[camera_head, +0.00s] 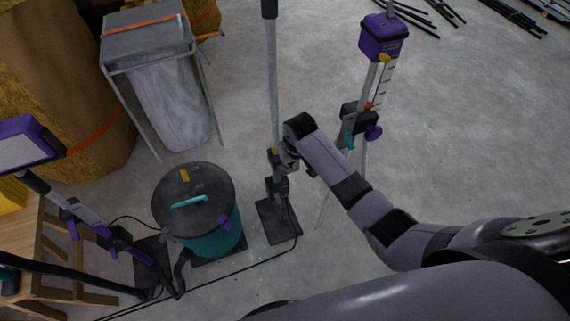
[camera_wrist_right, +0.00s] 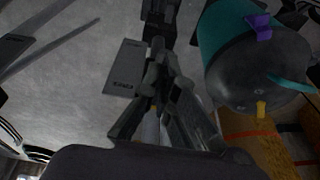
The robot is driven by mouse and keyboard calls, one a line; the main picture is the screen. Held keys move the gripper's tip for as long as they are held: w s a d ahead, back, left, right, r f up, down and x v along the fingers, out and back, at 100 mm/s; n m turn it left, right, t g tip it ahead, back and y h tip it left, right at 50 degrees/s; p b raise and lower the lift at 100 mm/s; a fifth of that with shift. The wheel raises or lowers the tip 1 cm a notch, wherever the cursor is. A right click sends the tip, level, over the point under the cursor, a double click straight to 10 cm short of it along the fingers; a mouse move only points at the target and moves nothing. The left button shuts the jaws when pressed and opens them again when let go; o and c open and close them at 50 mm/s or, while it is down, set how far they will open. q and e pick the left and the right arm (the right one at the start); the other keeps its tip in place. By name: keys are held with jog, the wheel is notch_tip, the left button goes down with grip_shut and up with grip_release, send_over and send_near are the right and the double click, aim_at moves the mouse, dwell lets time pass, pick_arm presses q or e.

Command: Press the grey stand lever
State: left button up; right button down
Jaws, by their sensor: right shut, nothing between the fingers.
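The grey stand is a tall upright pole (camera_head: 271,80) on a dark flat base plate (camera_head: 277,222), in the middle of the head view. A dark clamp block (camera_head: 276,187) sits low on the pole. My right gripper (camera_head: 284,160) is at the pole just above this block, fingers shut and empty. In the right wrist view the fingers (camera_wrist_right: 152,108) point at the stand, with a grey labelled plate (camera_wrist_right: 122,68) just beside them. The lever is hard to tell apart from the gripper, and I cannot tell whether they touch. My left gripper is not in view.
A teal vacuum (camera_head: 205,235) with a dark lid stands left of the stand. A purple-topped tripod (camera_head: 383,38) stands to the right, close to my right forearm. A cable lies on the floor in front. The concrete floor beyond is mostly clear.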

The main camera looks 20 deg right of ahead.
pick_arm(q)
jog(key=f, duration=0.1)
jog(key=b, duration=0.1)
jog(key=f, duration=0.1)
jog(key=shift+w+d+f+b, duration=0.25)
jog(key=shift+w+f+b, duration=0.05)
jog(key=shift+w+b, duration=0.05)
pick_arm(e)
jog(key=w+r, duration=0.3)
jog(key=r, duration=0.6)
jog(key=shift+w+a+r, duration=0.25)
jog(key=shift+w, duration=0.05)
jog(key=shift+f, duration=0.1)
jog(key=b, duration=0.1)
send_over(284, 168)
jog(key=w, duration=0.1)
jog(key=s+x, duration=0.1)
jog(key=x, duration=0.2)
jog(key=s+x, duration=0.1)
jog(key=x, duration=0.7)
jog(key=shift+s+f, duration=0.35)
jog(key=shift+f, duration=0.25)
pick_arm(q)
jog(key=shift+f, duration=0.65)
pick_arm(e)
jog(key=shift+s+d+f, duration=0.1)
jog(key=shift+s+f, duration=0.3)
jog(key=shift+f, duration=0.15)
